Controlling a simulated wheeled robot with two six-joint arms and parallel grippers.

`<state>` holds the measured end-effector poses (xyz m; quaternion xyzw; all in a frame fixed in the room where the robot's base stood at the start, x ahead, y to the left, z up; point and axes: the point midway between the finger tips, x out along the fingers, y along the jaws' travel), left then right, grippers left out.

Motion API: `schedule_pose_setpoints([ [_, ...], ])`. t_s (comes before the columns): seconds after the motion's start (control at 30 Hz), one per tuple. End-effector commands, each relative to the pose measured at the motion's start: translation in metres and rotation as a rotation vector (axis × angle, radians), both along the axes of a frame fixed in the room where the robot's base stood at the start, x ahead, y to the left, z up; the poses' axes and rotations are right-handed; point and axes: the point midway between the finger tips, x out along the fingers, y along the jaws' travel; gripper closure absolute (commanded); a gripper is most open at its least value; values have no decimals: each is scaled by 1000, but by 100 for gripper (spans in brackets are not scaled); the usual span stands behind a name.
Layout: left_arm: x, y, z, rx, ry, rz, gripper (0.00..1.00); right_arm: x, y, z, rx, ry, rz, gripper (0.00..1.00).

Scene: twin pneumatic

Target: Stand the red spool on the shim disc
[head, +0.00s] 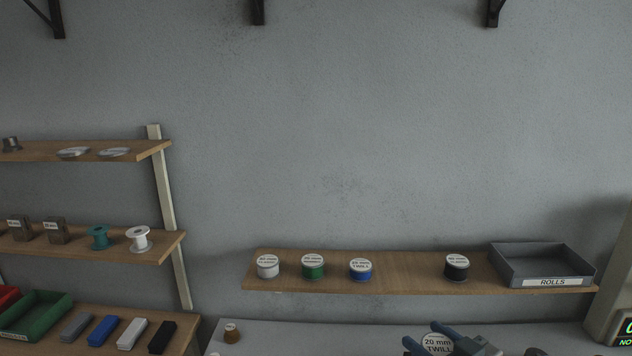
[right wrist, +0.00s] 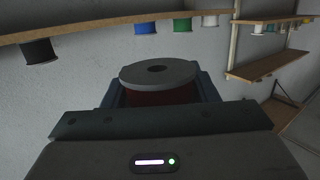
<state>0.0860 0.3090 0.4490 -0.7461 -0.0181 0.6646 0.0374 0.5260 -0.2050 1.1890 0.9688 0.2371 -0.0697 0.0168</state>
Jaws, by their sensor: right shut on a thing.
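My right gripper (head: 432,341) is at the bottom edge of the head view, its blue fingers closed around a spool with a "20 mm TWILL" label (head: 437,345). In the right wrist view, the held spool (right wrist: 160,97) has a dark red body under a grey round flange, and sits upright between the fingers (right wrist: 158,90). Its lower end is hidden by the gripper. I cannot pick out the shim disc for certain; flat silvery round pieces (head: 73,152) lie on the upper left shelf. My left gripper is not in view.
A wall shelf (head: 400,284) behind the gripper holds white, green, blue and black spools and a grey ROLLS tray (head: 541,281). A small brown piece (head: 231,333) stands on the grey worktop (head: 290,335). Left shelves hold spools, blocks and a green bin (head: 38,318).

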Motion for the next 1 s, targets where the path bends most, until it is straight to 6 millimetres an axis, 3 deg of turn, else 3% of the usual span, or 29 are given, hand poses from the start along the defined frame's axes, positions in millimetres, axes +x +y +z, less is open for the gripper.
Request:
schedule_pose_setpoints([
  [0.33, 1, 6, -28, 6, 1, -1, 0, -14, 4, -65, 8, 4, -135, 73],
  [0.6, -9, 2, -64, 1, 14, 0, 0, -46, 2, -147, 9, 10, -338, 73],
  [0.7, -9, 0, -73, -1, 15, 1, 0, -58, 0, -168, 6, 8, -404, 73],
  [0.83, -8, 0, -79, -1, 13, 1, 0, -70, -2, -184, 5, 4, -459, 73],
  [1.0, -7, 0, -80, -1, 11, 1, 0, -74, -3, -189, 4, 1, -482, 73],
])
